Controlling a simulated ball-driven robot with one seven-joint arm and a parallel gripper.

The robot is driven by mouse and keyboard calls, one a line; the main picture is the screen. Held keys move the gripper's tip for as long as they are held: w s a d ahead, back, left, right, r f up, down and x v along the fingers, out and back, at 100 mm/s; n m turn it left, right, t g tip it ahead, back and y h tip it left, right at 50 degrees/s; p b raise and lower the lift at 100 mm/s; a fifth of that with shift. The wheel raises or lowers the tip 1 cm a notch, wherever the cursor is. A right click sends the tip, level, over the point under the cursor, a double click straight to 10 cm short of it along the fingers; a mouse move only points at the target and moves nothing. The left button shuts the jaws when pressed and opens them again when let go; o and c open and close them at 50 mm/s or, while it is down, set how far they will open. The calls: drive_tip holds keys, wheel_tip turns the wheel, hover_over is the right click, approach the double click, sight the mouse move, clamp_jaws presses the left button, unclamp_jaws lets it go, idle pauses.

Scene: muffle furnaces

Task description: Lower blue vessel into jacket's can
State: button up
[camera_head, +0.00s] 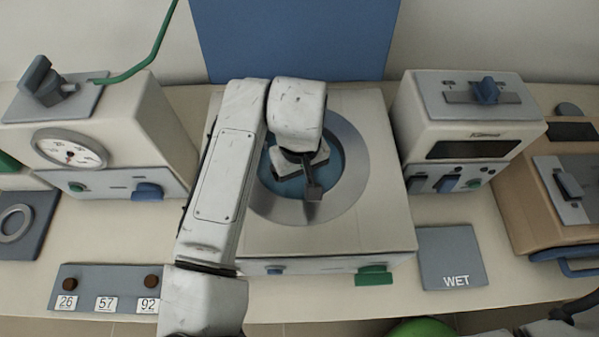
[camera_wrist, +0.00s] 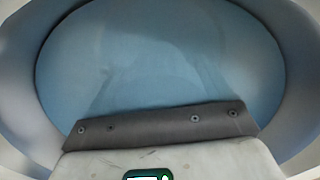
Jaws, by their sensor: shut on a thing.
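The jacket is a large cream box (camera_head: 375,215) in the middle of the bench, with a wide grey ring (camera_head: 356,150) around the round mouth of its can. A blue round shape (camera_head: 330,172), apparently the blue vessel, shows inside the ring. Blue also fills most of the wrist view (camera_wrist: 160,60), inside a paler curved wall. My gripper (camera_head: 313,190) points down over the front part of the opening and is shut on the vessel. The grip itself and the vessel's depth in the can are hidden.
A cream unit with a dial (camera_head: 70,148) stands left and another with a blue knob (camera_head: 470,125) stands right. A grey WET mat (camera_head: 452,258) lies at front right, bare. A numbered plate (camera_head: 105,288) lies at front left. A blue panel (camera_head: 295,40) stands behind.

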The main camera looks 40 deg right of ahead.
drive_tip(key=o, duration=1.3)
drive_tip(key=shift+r, duration=0.1)
wheel_tip(320, 180, up, 11)
drive_tip(key=shift+f, duration=0.15)
